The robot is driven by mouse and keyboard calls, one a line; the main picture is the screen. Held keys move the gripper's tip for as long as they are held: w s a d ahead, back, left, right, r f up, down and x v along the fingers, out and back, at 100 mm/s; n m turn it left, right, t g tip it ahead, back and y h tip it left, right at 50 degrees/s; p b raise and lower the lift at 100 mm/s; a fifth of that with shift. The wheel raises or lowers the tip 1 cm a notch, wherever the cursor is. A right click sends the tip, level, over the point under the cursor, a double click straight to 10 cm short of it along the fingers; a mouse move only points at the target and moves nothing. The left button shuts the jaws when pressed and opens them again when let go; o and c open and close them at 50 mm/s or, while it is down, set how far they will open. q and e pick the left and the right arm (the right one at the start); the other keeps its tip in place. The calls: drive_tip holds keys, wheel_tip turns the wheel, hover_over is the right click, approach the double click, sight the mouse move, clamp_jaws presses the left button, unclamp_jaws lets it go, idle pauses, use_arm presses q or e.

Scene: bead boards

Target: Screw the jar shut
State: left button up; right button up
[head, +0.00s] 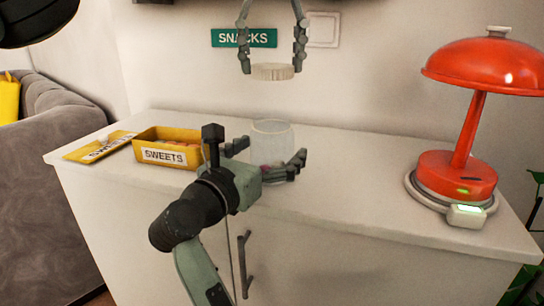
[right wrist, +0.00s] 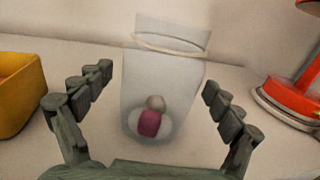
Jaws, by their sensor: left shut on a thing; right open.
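A clear, frosted jar (head: 272,137) stands upright on the white cabinet, open at the top. In the right wrist view the jar (right wrist: 165,75) holds a dark pink piece and a pale piece at its bottom. My right gripper (head: 270,160) is open, with its fingers on either side of the jar; in the right wrist view gaps show between fingers and glass. A pale ribbed lid (head: 273,71) is held in my left gripper (head: 272,68), above the jar and apart from it. The lid looks roughly level.
A yellow SWEETS box (head: 168,134) and its flat yellow lid (head: 98,147) lie on the cabinet's left. A red lamp (head: 457,176) stands at the right. A green SNACKS sign (head: 229,38) is on the wall. The cabinet top (head: 345,165) between jar and lamp is clear.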

drive_tip(key=shift+c, duration=0.5)
drive_tip(key=c, duration=1.7)
use_arm(q)
drive_tip(key=shift+f, duration=2.5)
drive_tip(key=shift+f, duration=0.1)
drive_tip(key=shift+f, duration=0.8)
drive_tip(key=shift+f, duration=0.55)
